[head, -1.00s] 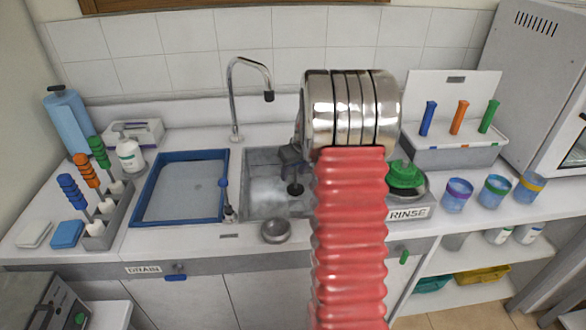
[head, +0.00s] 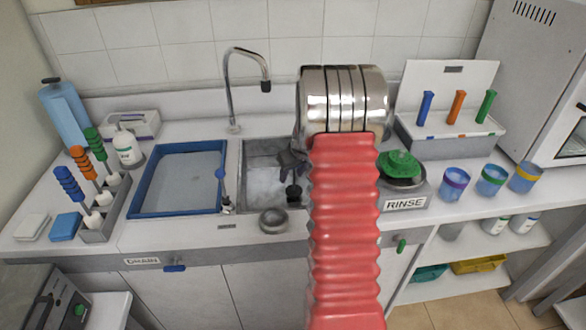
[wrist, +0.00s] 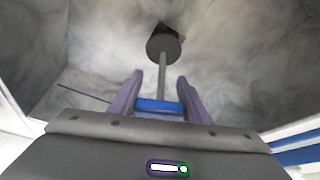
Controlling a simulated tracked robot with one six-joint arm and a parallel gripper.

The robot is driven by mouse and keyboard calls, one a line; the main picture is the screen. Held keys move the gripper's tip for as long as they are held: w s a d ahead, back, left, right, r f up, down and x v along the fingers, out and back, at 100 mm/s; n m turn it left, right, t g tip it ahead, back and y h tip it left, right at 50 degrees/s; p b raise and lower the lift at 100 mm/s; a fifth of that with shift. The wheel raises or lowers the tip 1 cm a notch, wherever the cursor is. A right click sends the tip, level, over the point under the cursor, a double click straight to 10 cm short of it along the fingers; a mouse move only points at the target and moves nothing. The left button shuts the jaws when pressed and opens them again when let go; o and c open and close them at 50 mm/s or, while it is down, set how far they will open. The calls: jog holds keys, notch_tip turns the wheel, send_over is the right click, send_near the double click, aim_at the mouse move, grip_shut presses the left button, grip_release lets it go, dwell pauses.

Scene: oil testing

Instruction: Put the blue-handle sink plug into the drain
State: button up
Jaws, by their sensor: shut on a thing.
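My gripper (head: 292,163) is over the sink basin (head: 258,150), mostly beside the red arm sleeve. It also shows in the wrist view (wrist: 160,84), with its two purple-grey fingers shut on the blue handle (wrist: 160,106) of the sink plug. The plug's thin stem reaches away from the fingers to a dark round disc (wrist: 163,47). In the head view the dark plug end (head: 293,193) hangs below the gripper. In the wrist view a black drain opening (wrist: 169,29) shows just past the disc, partly hidden by it. I cannot tell whether they touch.
A tall tap (head: 232,90) stands behind the sink. My arm hides the sink's right side.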

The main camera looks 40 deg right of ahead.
jog(key=shift+f, duration=0.85)
jog(key=shift+s+f, duration=0.1)
jog(key=shift+f, duration=0.3)
jog(key=o, duration=1.3)
jog(key=shift+c, duration=0.2)
jog(key=v, duration=1.3)
jog(key=shift+r, duration=0.35)
jog(key=shift+s, duration=0.1)
